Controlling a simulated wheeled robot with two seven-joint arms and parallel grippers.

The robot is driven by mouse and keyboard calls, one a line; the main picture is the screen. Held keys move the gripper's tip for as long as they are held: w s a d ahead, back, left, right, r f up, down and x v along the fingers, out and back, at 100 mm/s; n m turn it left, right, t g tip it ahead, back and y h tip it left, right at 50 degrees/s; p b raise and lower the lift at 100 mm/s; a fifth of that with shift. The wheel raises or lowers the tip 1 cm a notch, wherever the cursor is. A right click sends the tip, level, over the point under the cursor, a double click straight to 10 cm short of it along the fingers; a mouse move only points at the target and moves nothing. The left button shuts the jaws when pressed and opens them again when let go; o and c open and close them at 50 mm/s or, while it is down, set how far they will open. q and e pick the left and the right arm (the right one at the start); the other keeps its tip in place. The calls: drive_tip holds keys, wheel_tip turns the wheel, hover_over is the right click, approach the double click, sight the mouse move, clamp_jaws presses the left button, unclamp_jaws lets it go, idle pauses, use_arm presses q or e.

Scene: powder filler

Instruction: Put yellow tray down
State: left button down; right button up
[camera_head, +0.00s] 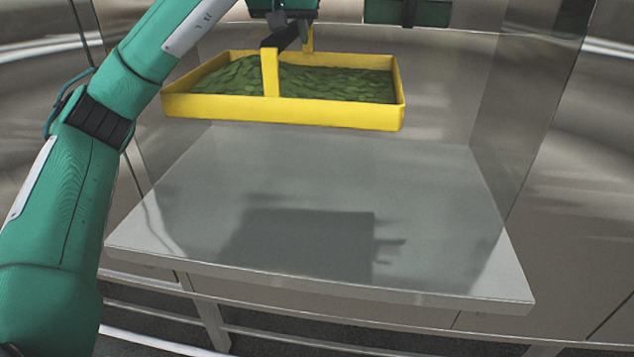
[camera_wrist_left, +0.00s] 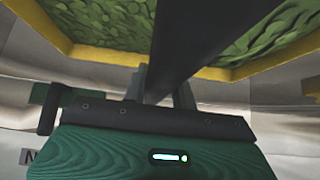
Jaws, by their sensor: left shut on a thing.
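The yellow tray (camera_head: 300,114) is held in the air above the grey table, filled with green leaf-like pieces (camera_head: 330,82). It looks about level. My left gripper (camera_head: 284,38) is shut on the tray by its handle, at the upper middle of the head view. In the left wrist view, the tray's yellow rim (camera_wrist_left: 110,57) and the green contents (camera_wrist_left: 96,20) show beyond the dark fingers. The fingertips are partly hidden there. A green gripper-like part shows at the top edge of the head view, but my right gripper's fingers cannot be made out.
The grey table (camera_head: 440,240) below the tray is bare, with the tray's shadow on it. Clear panels (camera_head: 520,110) and shiny metal walls stand behind and beside the table. The table's front edge is near the bottom of the head view.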

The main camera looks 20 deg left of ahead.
sight(284, 101)
use_arm(q)
wheel_tip(284, 101, down, 20)
drive_tip(key=b, duration=0.2)
drive_tip(key=shift+r+b, duration=0.2)
drive_tip(key=shift+b, duration=0.15)
use_arm(e)
drive_tip(key=shift+t+y, duration=0.3)
drive_tip(key=shift+t, duration=0.4)
drive_tip(key=shift+w+a+r, duration=0.1)
drive_tip(key=shift+a+r, duration=0.1)
drive_tip(key=shift+r, duration=0.45)
drive_tip(key=shift+s+a+r, duration=0.1)
drive_tip(key=shift+a+r, duration=0.1)
drive_tip(key=shift+r, duration=0.45)
drive_tip(key=shift+w+a+r, duration=0.1)
drive_tip(key=shift+a+r, duration=0.1)
drive_tip(key=shift+r, duration=0.45)
use_arm(q)
drive_tip(key=shift+f, duration=0.1)
drive_tip(key=c, duration=1.1)
unclamp_jaws()
drive_tip(key=shift+f, duration=0.1)
drive_tip(key=shift+s, duration=0.1)
